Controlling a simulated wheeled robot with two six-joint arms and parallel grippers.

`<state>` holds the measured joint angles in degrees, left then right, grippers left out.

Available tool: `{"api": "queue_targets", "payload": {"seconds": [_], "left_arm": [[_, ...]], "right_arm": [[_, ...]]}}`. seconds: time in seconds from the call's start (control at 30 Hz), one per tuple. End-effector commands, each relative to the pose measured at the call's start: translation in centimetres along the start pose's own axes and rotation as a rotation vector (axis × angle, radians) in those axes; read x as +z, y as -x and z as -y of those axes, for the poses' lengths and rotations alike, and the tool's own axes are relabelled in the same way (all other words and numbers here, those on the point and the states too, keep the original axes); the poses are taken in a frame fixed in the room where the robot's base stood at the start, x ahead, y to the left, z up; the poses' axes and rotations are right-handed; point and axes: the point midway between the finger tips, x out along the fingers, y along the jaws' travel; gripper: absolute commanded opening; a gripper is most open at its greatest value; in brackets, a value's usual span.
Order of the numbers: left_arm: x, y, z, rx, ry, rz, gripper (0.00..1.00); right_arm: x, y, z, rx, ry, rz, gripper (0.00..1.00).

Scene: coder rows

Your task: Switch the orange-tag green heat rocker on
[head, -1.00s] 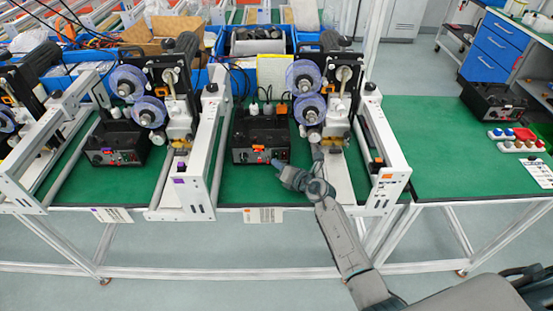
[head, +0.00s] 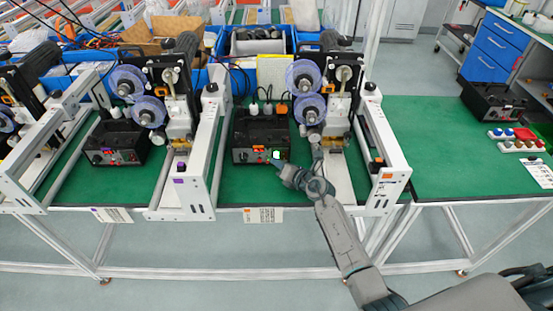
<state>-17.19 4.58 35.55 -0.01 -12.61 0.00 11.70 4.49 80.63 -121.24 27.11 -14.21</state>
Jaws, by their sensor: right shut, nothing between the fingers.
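The black control box (head: 262,134) of the orange-tag station stands on the green bench mat, with an orange tag on its front panel. A small bright green-and-white spot, which looks like the lit green heat rocker (head: 276,154), shows at the right of that panel. My right gripper (head: 280,168) is shut and empty. Its tip is just below and right of the bright spot; whether it touches the panel cannot be told. My left gripper is not in view.
The white frame of this station, with an orange tag (head: 388,177), stands right of my gripper. Blue reels (head: 303,75) rise behind. A similar control box (head: 117,142) stands at the purple-tag station to the left. The bench (head: 440,165) at right has open room.

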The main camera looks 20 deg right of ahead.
Motion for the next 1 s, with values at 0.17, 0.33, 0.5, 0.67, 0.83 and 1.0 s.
{"api": "queue_targets", "payload": {"seconds": [0.17, 0.33, 0.5, 0.67, 0.83, 1.0], "left_arm": [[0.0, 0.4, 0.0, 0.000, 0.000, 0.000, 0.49], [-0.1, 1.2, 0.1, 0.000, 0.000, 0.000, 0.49], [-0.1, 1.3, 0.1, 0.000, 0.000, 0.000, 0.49], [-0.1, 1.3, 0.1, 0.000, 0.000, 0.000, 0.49], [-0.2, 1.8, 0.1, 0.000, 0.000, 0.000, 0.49], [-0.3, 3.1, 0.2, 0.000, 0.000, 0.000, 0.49]], "right_arm": [[-0.1, 0.3, -0.2, 0.000, 0.000, -0.001, 0.00], [-0.4, 1.0, -0.6, -0.001, -0.001, -0.001, 0.00], [-0.7, 1.3, -0.7, 0.000, -0.001, 0.000, 0.00], [-0.7, 1.2, -0.7, 0.000, 0.000, 0.000, 0.00], [-0.8, 1.7, -1.0, 0.000, -0.001, -0.001, 0.00], [-1.5, 3.1, -1.8, -0.001, -0.002, -0.002, 0.00]]}}
